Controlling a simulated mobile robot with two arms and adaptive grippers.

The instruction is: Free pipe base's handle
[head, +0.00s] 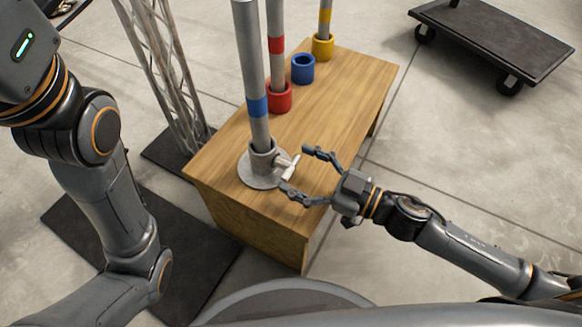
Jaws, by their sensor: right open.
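The pipe base (262,167) is a grey round flange with a short collar, near the front end of the wooden table. A grey pipe with a blue band (257,105) stands upright in it. The base's handle (288,166) is a light grey T-shaped piece sticking out from the right of the collar. My right gripper (294,168) is open, with one finger beyond the handle and one on its near side. The handle's end lies at the mouth between the fingertips; I cannot tell whether they touch it. My left arm shows at the left, but its gripper is out of view.
A red cup (279,97) holds a red-banded pipe, a blue cup (303,68) is empty, and a yellow cup (322,47) holds a yellow-banded pipe on the wooden table (345,100). A metal truss (172,75) stands left. A dark cart (492,40) stands back right.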

